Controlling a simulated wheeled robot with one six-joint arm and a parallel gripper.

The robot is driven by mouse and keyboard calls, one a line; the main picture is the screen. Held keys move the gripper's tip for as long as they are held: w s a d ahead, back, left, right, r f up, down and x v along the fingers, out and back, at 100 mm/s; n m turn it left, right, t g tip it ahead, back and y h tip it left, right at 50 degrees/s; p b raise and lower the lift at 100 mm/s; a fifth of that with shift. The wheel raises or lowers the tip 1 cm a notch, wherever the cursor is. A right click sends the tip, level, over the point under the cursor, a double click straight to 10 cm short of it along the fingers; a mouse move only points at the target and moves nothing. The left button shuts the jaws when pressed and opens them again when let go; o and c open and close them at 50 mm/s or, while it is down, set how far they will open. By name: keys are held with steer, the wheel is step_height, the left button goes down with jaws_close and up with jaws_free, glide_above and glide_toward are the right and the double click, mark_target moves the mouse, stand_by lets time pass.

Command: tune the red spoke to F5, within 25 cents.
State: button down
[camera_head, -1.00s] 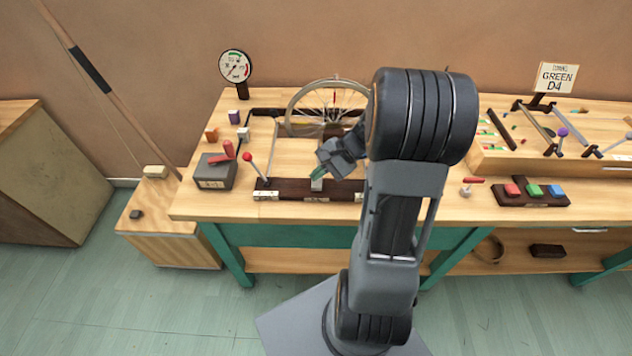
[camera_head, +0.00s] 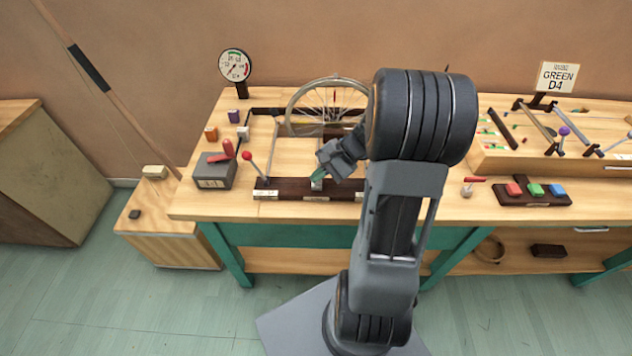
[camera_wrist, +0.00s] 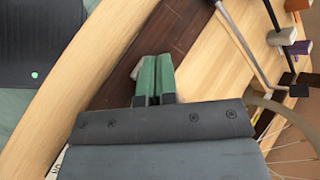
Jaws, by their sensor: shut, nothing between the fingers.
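My gripper (camera_head: 317,174) is in front of the wheel, low over the dark front bar (camera_head: 290,187). Its green fingertips (camera_wrist: 157,62) are together and empty. A small pale block (camera_head: 316,185) on the bar is beside or under the tips; I cannot tell if they touch. The round dial (camera_head: 235,65) stands behind left, too small to read.
A red-knobbed lever (camera_head: 246,156) and a grey box with a red handle (camera_head: 214,172) are to the left. Small blocks, including a purple one (camera_head: 234,116), lie behind them. Colored pads (camera_head: 535,190) and a "GREEN D4" sign (camera_head: 557,77) are to the right.

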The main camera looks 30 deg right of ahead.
mark_target(318, 183)
steer(key=shift+f+b, duration=0.4)
steer(key=shift+f, duration=0.2)
stand_by(0.6)
steer(key=shift+r, duration=0.2)
steer(key=shift+r+p, duration=0.85)
steer(key=shift+r+p, duration=2.1)
steer(key=shift+r, duration=0.4)
